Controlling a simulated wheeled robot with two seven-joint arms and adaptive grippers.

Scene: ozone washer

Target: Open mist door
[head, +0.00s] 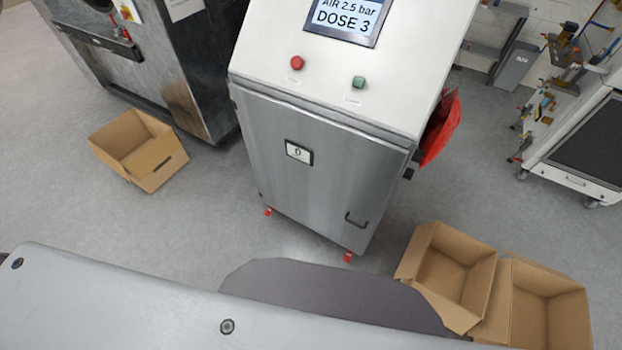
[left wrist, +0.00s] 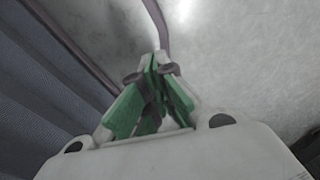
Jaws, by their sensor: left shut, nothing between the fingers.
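The mist door (head: 305,170) is the grey metal front of a cabinet in the middle of the head view. It looks shut. My right gripper is not in view.
Above the door are a display (head: 345,18), a red button (head: 297,63) and a green button (head: 358,82). Open cardboard boxes stand at left (head: 170,172) and lower right (head: 413,253). A red bag-like item (head: 440,130) hangs at the cabinet's right. Floor before the door is clear.

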